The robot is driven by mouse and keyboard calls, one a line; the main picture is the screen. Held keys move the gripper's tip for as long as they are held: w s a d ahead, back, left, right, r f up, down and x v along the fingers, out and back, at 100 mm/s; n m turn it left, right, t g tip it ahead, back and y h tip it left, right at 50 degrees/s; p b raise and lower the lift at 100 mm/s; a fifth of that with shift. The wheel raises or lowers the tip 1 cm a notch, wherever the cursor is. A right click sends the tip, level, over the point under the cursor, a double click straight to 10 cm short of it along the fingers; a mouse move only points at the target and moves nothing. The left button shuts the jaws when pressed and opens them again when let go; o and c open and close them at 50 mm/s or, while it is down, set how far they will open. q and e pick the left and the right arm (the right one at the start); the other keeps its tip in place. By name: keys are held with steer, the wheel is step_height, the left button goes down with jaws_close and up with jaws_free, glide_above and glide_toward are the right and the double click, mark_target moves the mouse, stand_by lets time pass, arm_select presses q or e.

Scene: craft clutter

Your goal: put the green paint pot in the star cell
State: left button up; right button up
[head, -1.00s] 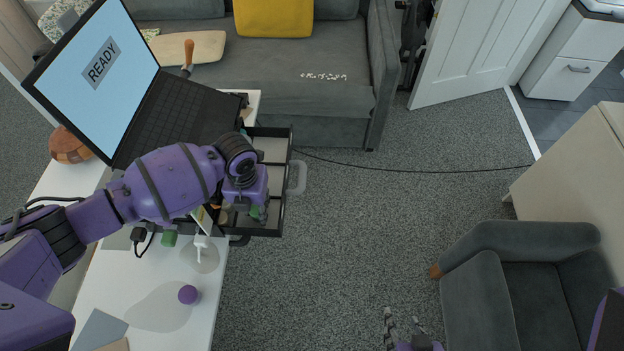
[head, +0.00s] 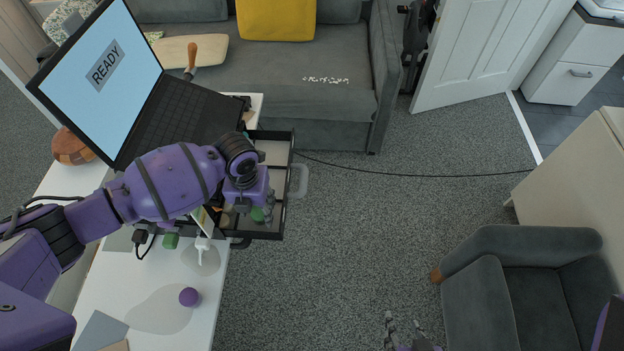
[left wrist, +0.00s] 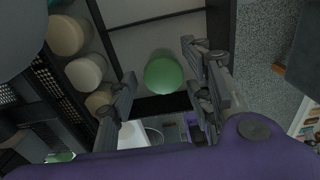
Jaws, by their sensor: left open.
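In the left wrist view the pot (left wrist: 164,76) lies between and just beyond the spread fingers, in a pale cell beside a dark divider. My left gripper (left wrist: 165,95) is open, with a gap on both sides of the pot. It hides part of the tray in the head view (head: 255,208). No star mark can be made out on the cells. My right gripper (head: 404,328) is open and empty at the bottom edge, over the floor.
A laptop (head: 178,115) reading READY stands behind the arm. A green block (head: 170,241), a white bottle-like item (head: 203,244) and a purple ball (head: 189,297) are on the white table (head: 212,325). Several round pots (left wrist: 84,73) line the tray's left side in the wrist view.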

mark_target(257, 212)
arm_select(q)
step_height(257, 212, up, 11)
steer(key=shift+p, duration=0.4)
steer(key=shift+f, duration=0.1)
